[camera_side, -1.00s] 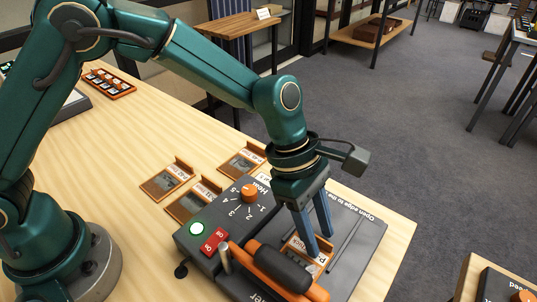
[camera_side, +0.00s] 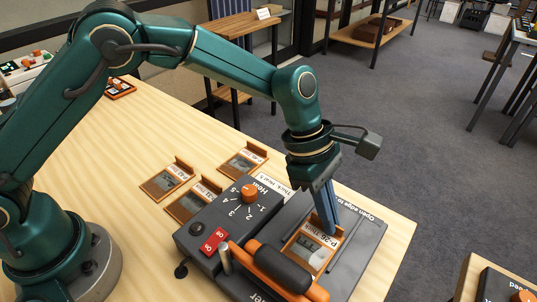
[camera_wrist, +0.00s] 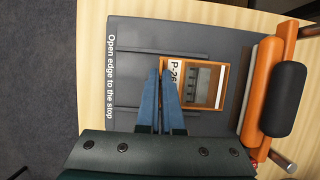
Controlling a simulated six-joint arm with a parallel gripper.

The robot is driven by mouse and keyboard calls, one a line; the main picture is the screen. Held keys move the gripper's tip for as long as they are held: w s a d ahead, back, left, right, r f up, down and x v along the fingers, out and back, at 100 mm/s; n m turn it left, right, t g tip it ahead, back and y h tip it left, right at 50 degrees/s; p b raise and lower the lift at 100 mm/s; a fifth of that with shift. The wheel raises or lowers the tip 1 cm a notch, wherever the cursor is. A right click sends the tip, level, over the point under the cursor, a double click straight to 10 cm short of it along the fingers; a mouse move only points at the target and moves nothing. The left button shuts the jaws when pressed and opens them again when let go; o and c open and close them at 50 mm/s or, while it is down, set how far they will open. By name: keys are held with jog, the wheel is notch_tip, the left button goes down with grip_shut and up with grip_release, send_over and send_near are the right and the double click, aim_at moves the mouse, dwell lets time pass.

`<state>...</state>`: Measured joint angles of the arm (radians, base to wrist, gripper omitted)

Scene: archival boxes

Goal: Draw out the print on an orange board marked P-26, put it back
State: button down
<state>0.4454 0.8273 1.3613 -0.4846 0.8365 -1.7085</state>
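The orange board marked P-26 (camera_side: 305,262) lies flat on the dark plate of a heated laminator-like machine, beside its roller. In the wrist view the board (camera_wrist: 223,88) carries a grey print (camera_wrist: 203,84) under a clear cover, with its white P-26 label at the left edge. My gripper (camera_wrist: 160,75) has its two blue fingers close together at the board's label-side edge, apparently closed on its raised lip. In the side view the gripper (camera_side: 333,228) reaches down to the same edge. The fingertips partly hide the lip.
The roller (camera_side: 282,268) with orange arms stands close to the board. The machine's heat dial (camera_side: 250,194) and red button (camera_side: 214,241) are to the left. Several similar orange boards (camera_side: 167,183) lie on the wooden table. Plate guide strips flank the board.

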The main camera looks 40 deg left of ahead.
aim_at(343, 221)
jog(key=shift+w, duration=1.6)
jog(key=c, duration=1)
grip_release()
jog(key=shift+a+r, duration=0.1)
jog(key=shift+v, duration=2.5)
jog(key=shift+o, duration=0.2)
